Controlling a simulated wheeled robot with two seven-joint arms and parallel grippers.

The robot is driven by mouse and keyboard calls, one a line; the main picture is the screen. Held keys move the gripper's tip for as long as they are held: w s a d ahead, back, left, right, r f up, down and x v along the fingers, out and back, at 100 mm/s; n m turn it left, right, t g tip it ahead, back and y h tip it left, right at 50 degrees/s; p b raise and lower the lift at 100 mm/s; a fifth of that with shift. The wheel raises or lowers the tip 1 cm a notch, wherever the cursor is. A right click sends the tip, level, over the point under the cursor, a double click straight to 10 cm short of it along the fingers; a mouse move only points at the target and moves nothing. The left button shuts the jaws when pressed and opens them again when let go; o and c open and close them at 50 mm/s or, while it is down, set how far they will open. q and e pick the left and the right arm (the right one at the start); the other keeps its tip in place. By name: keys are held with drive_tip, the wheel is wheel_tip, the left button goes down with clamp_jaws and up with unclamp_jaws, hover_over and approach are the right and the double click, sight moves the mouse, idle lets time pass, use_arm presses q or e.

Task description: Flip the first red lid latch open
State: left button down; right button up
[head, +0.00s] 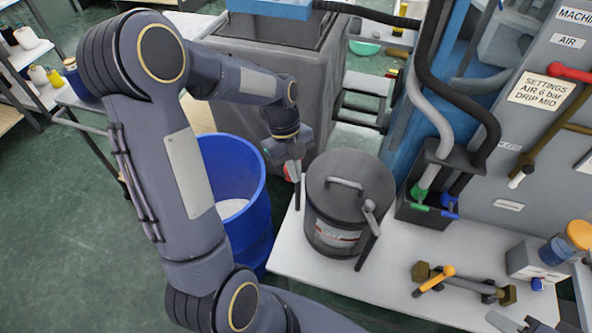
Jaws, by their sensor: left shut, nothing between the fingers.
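A dark grey pot (332,232) with a grey lid (342,182) and a bar handle stands upright on the white table. A small red piece (289,173), which looks like a red lid latch, shows at the pot's left side, mostly hidden by my left gripper. A grey lever-like latch (370,217) hangs at the pot's right front. My left gripper (293,178) points down at the left edge of the lid, its fingers together and empty. Whether it touches the red piece I cannot tell. My right gripper is out of view.
A blue barrel (240,190) stands left of the table. The white table top (390,285) is clear in front of the pot.

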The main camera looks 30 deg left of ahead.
use_arm(q)
drive_tip(key=shift+s+a+f+m+b, duration=0.1)
drive_tip(key=shift+a+f+m+b, duration=0.15)
drive_tip(key=shift+a+m+b, duration=0.15)
drive_tip(key=shift+s+a+r, duration=0.1)
drive_tip(key=shift+a, duration=0.2)
drive_tip(key=shift+r, duration=0.15)
drive_tip(key=shift+d, duration=0.1)
